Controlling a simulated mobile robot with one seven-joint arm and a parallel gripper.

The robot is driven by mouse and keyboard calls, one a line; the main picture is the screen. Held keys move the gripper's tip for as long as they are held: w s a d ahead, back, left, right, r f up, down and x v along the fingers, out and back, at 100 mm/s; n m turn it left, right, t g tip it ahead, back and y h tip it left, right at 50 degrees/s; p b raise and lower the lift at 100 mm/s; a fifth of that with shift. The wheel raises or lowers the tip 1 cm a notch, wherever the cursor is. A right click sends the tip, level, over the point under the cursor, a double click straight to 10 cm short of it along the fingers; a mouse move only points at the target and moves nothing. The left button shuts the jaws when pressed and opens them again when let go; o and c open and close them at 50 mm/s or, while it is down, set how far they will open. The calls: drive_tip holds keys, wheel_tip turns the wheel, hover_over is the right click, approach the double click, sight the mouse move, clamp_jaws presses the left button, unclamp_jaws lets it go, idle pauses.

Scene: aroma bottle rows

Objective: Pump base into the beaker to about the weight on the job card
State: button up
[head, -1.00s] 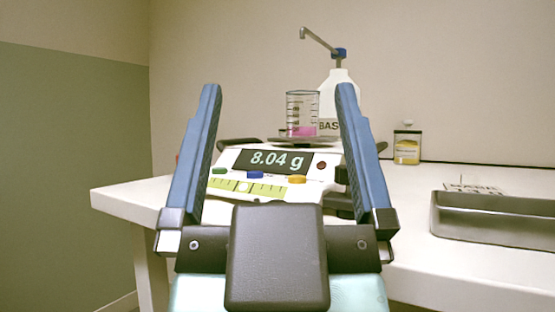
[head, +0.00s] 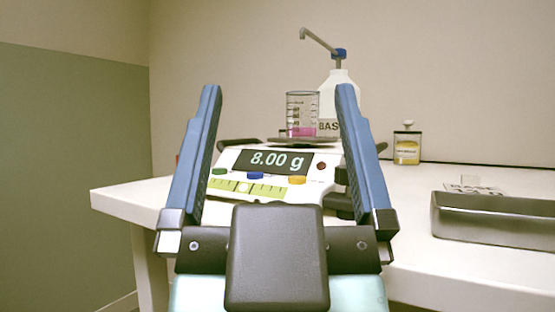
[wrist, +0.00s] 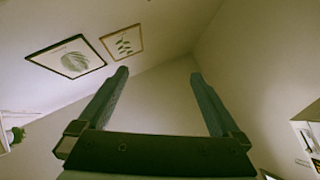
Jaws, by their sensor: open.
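In the head view the glass beaker (head: 301,108) stands on the pan (head: 292,139) of the scale (head: 222,165), with pink liquid at its bottom. The scale display (head: 273,161) reads 8.00 g. The white BASE pump bottle (head: 345,88) stands behind and right of the beaker, with a blue collar and a grey spout pointing up and left. A card (head: 474,187) with partly readable "BASE" text lies by the metal tray at right. My gripper (head: 277,92) is open and empty in front of the scale, its blue fingers framing it. The wrist view shows the gripper (wrist: 156,74) open, facing wall and ceiling.
A small jar (head: 407,147) of yellow contents stands on the white table (head: 405,193) right of the bottle. A metal tray (head: 495,217) sits at the right front edge. Two framed pictures (wrist: 66,58) hang on the wall in the wrist view.

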idle(0.3)
drive_tip(key=shift+r, duration=0.25)
drive_tip(key=c, duration=0.5)
wheel_tip(320, 180, up, 10)
drive_tip(key=p, duration=1)
drive_tip(key=shift+r+p, duration=0.1)
drive_tip(key=shift+p, duration=0.2)
clamp_jaws()
wheel_tip(320, 180, up, 20)
drive_tip(key=p, duration=1.9)
drive_tip(key=shift+f, duration=0.25)
drive_tip(key=shift+w, duration=0.15)
